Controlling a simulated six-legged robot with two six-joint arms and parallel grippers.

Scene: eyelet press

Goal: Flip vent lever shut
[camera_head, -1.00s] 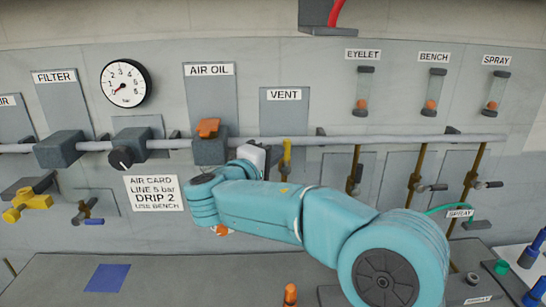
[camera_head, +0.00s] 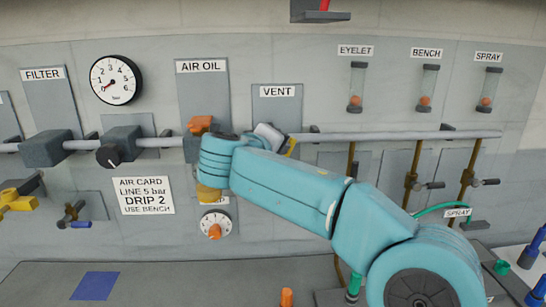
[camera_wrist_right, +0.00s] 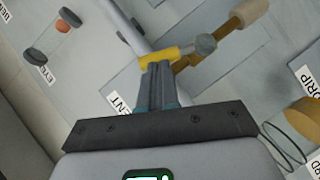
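The yellow vent lever (camera_head: 291,147) shows as a short, tilted piece at the wall pipe below the VENT label (camera_head: 276,91); my right arm hides the rest. In the right wrist view the lever (camera_wrist_right: 165,54) lies across the tips of my right gripper (camera_wrist_right: 158,70), beside a grey round end. The two fingers are together, with no clear gap between them. I cannot tell whether the tips touch the lever. In the head view the gripper's pale body (camera_head: 269,134) is at the pipe and its fingertips are mostly hidden. My left gripper is not in view.
A grey pipe (camera_head: 395,136) runs along the wall. The orange-topped air oil unit (camera_head: 200,125) is close left of my right wrist, and a dial (camera_head: 215,225) sits below it. Brass drop valves (camera_head: 412,180) stand to the right. A bench (camera_head: 180,280) runs below.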

